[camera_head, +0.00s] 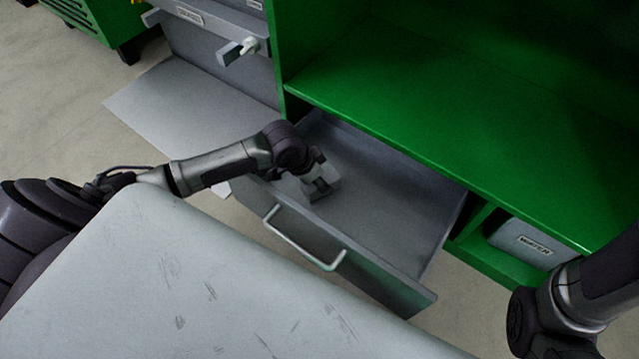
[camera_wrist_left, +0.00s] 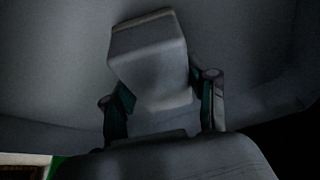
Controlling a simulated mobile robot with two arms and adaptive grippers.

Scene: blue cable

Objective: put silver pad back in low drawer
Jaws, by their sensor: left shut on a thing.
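The silver pad (camera_wrist_left: 148,52) is a light grey block in the left wrist view, held between the two fingers of my left gripper (camera_wrist_left: 163,98). In the head view my left gripper (camera_head: 314,172) reaches down inside the open low drawer (camera_head: 395,205). The pad is hard to tell apart from the gripper there. The drawer is grey with a pale bar handle (camera_head: 300,243) and is pulled out from the green cabinet. I cannot tell whether the pad touches the drawer floor. My right arm shows at the lower right, but its fingers are not in view.
A green shelf (camera_head: 470,120) overhangs the drawer's back. A grey box labelled water (camera_head: 531,243) sits in a compartment to the right. Another drawer front with a handle (camera_head: 238,50) is at upper left. A grey surface (camera_head: 190,290) lies in the foreground.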

